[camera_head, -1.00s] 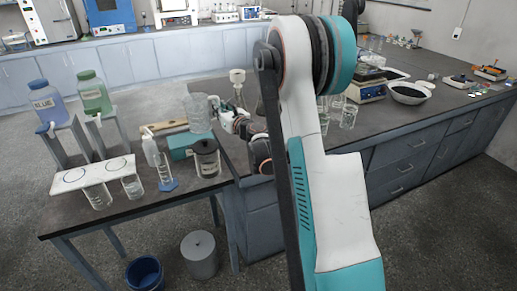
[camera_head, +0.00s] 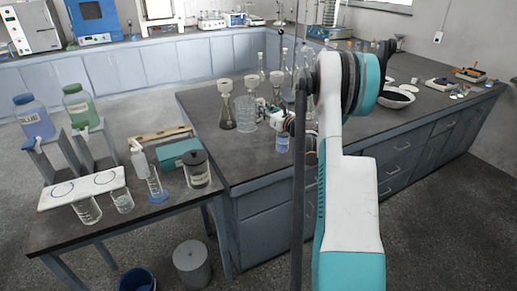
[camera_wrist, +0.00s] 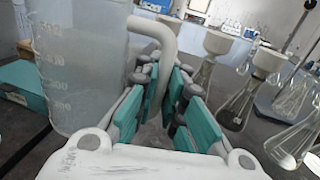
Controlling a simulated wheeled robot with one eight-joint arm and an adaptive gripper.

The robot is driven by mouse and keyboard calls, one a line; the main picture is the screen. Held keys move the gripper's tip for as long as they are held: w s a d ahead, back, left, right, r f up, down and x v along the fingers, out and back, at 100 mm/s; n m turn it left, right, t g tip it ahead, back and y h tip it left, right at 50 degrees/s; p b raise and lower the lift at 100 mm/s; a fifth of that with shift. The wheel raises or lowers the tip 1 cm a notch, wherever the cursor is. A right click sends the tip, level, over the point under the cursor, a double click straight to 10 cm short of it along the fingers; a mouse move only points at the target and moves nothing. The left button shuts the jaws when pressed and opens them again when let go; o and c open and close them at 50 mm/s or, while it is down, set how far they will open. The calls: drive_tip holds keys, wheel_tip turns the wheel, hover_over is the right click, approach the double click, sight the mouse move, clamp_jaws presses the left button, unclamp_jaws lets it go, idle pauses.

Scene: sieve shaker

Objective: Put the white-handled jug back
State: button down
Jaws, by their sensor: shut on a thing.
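The white-handled jug is a clear, graduated plastic jug (camera_head: 244,114), and it fills the left of the wrist view (camera_wrist: 80,65). It looks upright over the dark bench, beside a funnel-topped flask (camera_head: 227,105). I cannot tell whether its base touches the bench. My gripper (camera_head: 264,107) is at the jug's right side. In the wrist view my gripper's teal-padded fingers (camera_wrist: 170,88) are shut on the jug's white handle (camera_wrist: 158,32). Part of my arm hides the bench to the right in the head view.
More funnel-topped flasks stand close by (camera_head: 276,90). A blue-marked beaker (camera_head: 282,143) stands near the bench's front edge. The bench's front left looks bare.

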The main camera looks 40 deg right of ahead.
wheel_tip(320, 180, down, 16)
drive_tip(key=b, duration=0.5)
drive_tip(key=shift+f, duration=0.15)
drive_tip(key=c, duration=1.7)
unclamp_jaws()
drive_tip(key=shift+r, duration=0.2)
drive_tip(key=s+p, duration=0.3)
drive_tip(key=s, duration=0.9)
drive_tip(key=shift+a+f+p, duration=0.1)
drive_tip(key=shift+a+p, duration=0.05)
drive_tip(key=shift+p, duration=0.15)
